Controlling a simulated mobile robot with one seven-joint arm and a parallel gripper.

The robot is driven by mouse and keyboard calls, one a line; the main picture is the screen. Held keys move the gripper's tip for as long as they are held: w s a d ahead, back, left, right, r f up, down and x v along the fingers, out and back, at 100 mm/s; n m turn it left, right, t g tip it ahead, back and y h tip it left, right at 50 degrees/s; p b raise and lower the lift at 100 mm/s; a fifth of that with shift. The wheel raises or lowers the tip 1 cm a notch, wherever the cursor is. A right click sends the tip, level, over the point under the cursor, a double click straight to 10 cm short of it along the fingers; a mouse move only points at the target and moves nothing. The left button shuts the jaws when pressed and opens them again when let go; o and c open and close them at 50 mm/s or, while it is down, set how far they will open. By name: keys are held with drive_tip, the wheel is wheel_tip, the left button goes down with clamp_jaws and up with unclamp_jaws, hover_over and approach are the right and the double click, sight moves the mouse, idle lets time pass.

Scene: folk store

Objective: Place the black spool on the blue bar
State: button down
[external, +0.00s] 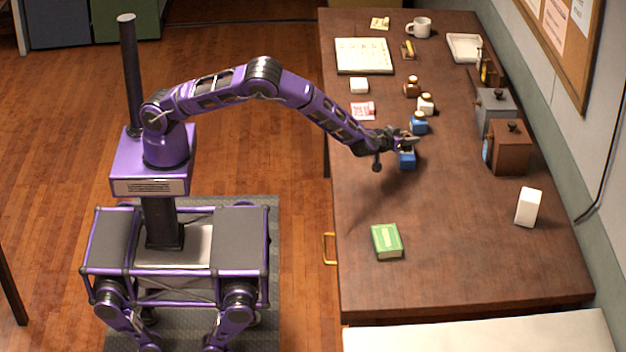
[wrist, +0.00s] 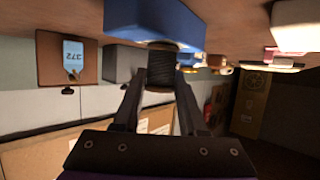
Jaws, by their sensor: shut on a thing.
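My gripper (external: 404,142) is over the table, just above a blue block (external: 407,161) that looks like the blue bar. In the wrist view, the fingers (wrist: 159,80) are shut on the black spool (wrist: 160,68), which has a dark ribbed side and a tan end. The wrist view appears upside down, with the blue block (wrist: 155,20) at the top edge, right by the spool's tan end. I cannot tell whether the spool and the block touch. In the external view the spool is mostly hidden by the gripper.
A blue bottle (external: 419,123), a white bottle (external: 426,104) and a brown bottle (external: 412,87) stand just behind my gripper. A brown box (external: 510,148) and a grey box (external: 494,108) are to the right. A green book (external: 387,242) lies in front, with clear table around it.

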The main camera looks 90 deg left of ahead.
drive_tip(key=shift+r, duration=0.1)
drive_tip(key=shift+c, duration=2.3)
unclamp_jaws()
drive_tip(key=shift+r, duration=0.1)
drive_tip(key=v, duration=1.2)
drive_tip(key=shift+p, duration=0.3)
